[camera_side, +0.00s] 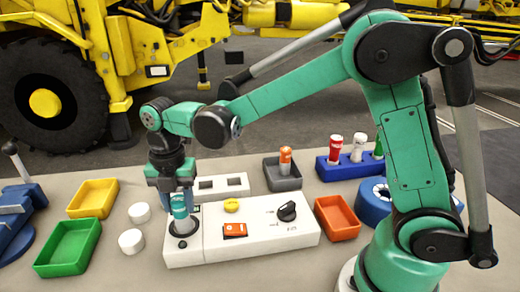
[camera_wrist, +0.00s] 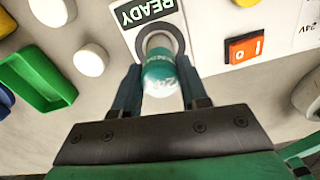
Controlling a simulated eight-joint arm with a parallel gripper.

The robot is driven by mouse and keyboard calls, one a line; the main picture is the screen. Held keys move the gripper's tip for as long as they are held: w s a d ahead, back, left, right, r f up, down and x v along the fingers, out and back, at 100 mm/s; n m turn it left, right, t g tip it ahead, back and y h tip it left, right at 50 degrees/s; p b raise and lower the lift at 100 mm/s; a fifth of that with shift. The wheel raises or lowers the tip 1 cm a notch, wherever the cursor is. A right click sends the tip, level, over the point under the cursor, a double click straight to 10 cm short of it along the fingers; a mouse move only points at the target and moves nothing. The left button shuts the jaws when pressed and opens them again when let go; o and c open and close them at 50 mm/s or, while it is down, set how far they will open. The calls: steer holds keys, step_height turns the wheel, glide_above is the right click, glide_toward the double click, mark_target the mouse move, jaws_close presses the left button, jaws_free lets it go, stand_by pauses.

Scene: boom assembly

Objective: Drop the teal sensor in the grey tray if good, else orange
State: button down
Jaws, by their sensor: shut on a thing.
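The teal sensor (camera_side: 180,212), with a white band and a pale end, stands upright at the dark ring socket on the left end of the white test box (camera_side: 265,240). In the wrist view the sensor (camera_wrist: 163,76) lies between the two fingers, its far end at the ring. I cannot tell how deep it sits. My gripper (camera_side: 177,195) is shut on it; it also shows in the wrist view (camera_wrist: 160,88). A READY label (camera_wrist: 143,10) is beside the socket. The grey tray (camera_side: 283,183) holds an orange-topped sensor. The orange tray (camera_side: 337,222) looks empty.
The box carries an orange switch (camera_side: 234,230), a yellow button (camera_side: 231,205) and a black knob (camera_side: 287,211). A blue rack (camera_side: 345,171) holds several sensors. Yellow (camera_side: 93,197) and green (camera_side: 68,247) trays and two white discs (camera_side: 131,241) are at left. A white two-hole block (camera_side: 221,186) stands behind.

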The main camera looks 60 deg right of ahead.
mark_target(178, 199)
steer(key=shift+r, duration=2.2)
steer(key=s+d+r+m, duration=0.2)
steer(key=s+d+m, duration=0.1)
steer(key=s+d, duration=0.55)
steer(key=s+d+r+m, duration=0.25)
steer(key=s+d, duration=0.25)
steer(key=d, duration=0.7)
steer(key=s+d+f+m, duration=0.1)
steer(key=s+d+m, duration=0.25)
steer(key=s, duration=0.55)
steer(key=shift+s+a+f, duration=0.1)
steer(key=shift+a+f, duration=0.1)
steer(key=shift+f, duration=1.2)
steer(key=shift+s+a+f, duration=0.1)
steer(key=shift+a+f, duration=0.1)
steer(key=shift+f, duration=1.2)
